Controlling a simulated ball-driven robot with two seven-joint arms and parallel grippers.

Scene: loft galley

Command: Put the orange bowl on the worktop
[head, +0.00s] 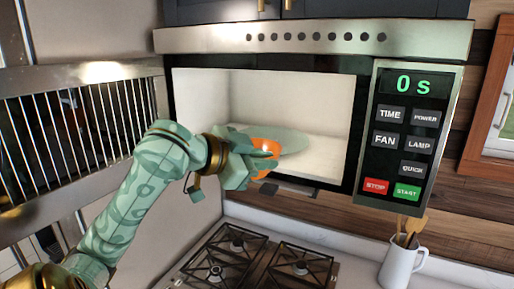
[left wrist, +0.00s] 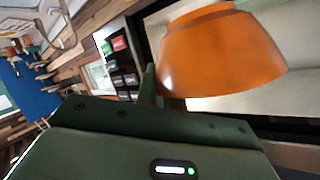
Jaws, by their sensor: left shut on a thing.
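The orange bowl (head: 266,146) is at the mouth of the open microwave (head: 340,200), overlapping its front lower edge in the head view. My left gripper (head: 262,160) is shut on it and partly hides it. In the left wrist view the bowl (left wrist: 222,52) appears large beside the dark green finger (left wrist: 147,85), tilted in that picture. The worktop (head: 352,262) is pale and lies below the microwave, around the hob. My right gripper is not in view.
A black gas hob (head: 240,262) is set in the worktop below. A white jug (head: 400,266) with wooden utensils stands at the right. A metal wire rack (head: 75,130) is on the left.

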